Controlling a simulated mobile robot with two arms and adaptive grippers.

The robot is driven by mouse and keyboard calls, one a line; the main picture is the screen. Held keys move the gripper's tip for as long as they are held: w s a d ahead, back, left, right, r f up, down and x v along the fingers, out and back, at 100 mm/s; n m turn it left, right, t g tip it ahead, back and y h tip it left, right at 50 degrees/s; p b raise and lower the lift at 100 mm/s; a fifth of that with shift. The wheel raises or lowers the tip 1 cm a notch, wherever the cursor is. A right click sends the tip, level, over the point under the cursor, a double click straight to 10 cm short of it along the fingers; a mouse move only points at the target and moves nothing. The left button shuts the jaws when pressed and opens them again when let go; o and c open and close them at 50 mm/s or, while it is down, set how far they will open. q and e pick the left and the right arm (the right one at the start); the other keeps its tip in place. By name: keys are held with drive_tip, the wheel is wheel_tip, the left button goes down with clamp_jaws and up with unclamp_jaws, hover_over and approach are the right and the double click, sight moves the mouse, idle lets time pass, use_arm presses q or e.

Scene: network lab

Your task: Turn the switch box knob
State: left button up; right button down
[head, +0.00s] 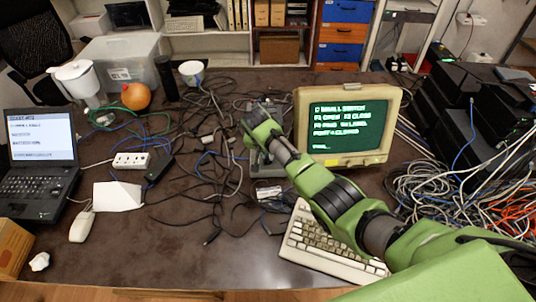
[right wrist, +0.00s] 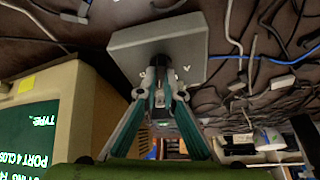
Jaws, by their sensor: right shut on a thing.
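The grey switch box (head: 268,190) stands on the dark table left of the old monitor, partly covered by my right arm and gripper. In the right wrist view its flat grey face (right wrist: 190,42) fills the top middle. My right gripper (head: 262,160) reaches down to the box from the right. In the right wrist view its two fingers (right wrist: 162,78) converge at the lower edge of that face, shut on what I take to be the knob. The knob is mostly hidden between the fingertips, so its angle cannot be told. My left gripper is not in view.
The beige monitor (head: 347,125) stands close to my right forearm; its green text appears to read "PORT 4 CLOSED". A keyboard (head: 325,243) lies below my arm. Loose cables (head: 205,185) surround the box. A power strip (head: 133,161) and laptop (head: 40,150) are left.

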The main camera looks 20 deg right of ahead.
idle(0.3)
drive_tip(key=c, duration=2.2)
unclamp_jaws()
drive_tip(key=shift+o, duration=0.2)
drive_tip(key=v, duration=1.2)
drive_tip(key=shift+s+f, duration=0.1)
